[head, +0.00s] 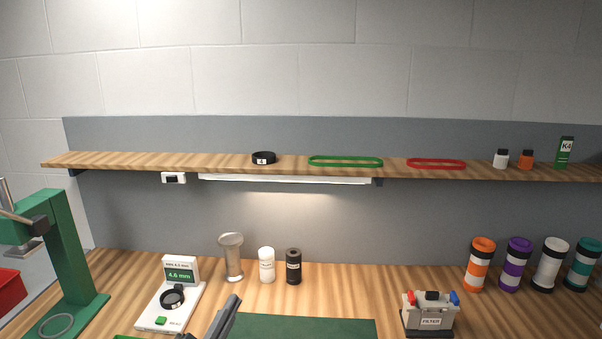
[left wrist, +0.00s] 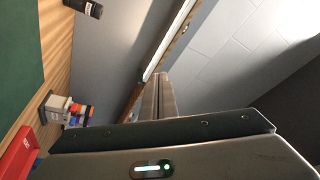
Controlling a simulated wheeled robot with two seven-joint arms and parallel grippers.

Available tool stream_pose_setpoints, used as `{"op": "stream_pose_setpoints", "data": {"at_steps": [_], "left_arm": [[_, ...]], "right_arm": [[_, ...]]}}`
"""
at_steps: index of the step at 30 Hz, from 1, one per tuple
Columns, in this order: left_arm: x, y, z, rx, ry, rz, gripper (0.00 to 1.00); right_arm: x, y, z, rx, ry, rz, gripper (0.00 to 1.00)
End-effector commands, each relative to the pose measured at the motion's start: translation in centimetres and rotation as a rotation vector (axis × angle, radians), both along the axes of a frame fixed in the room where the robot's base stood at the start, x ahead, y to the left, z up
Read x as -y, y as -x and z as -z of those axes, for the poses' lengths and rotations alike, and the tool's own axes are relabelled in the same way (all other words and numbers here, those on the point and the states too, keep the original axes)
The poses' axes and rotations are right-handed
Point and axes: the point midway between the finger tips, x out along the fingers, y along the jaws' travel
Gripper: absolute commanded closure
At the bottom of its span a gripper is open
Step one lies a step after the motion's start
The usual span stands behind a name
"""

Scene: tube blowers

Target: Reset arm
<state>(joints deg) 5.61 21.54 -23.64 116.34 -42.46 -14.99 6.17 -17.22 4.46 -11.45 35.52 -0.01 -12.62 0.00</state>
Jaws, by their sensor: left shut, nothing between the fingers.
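My left gripper (head: 229,312) comes up at the bottom edge of the head view, over the workbench (head: 420,280). Its fingers are together with nothing between them. In the left wrist view the shut fingers (left wrist: 158,95) point toward the back wall and shelf. The gripper is just right of the white gauge stand (head: 172,303), which bears a black ring and reads 4.6 mm. Most of the left arm is out of the head view. My right gripper does not show.
A green mat (head: 305,326) lies right of the gripper. A metal cup (head: 231,257), white bottle (head: 267,264) and black bottle (head: 293,266) stand behind it. A tester box (head: 430,315) and several coloured tubes stand right. A green press (head: 68,255) is left. A shelf (head: 220,165) runs above.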

Motion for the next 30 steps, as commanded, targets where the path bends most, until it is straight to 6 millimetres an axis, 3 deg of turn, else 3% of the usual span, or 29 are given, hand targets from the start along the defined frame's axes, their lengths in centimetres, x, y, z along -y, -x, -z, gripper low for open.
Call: {"op": "stream_pose_setpoints", "data": {"at_steps": [3,8,12,15,21,30], "left_arm": [[-3.4,2.4,4.8,-0.205,0.151,-0.144,1.00],[-7.1,7.5,12.2,-0.507,0.314,-0.319,1.00],[-8.7,13.8,18.2,-0.776,0.416,-0.441,1.00],[-9.0,18.8,21.6,-0.958,0.468,-0.508,1.00],[-8.8,26.4,25.3,-1.213,0.520,-0.582,1.00],[-7.9,33.8,27.3,-1.440,0.548,-0.631,1.00]], "right_arm": [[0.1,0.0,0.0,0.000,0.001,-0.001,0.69],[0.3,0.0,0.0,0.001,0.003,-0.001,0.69],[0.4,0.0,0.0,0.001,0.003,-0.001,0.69],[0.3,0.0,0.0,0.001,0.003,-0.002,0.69],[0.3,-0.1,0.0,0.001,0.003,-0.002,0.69],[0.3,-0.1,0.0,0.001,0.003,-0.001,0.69]]}}
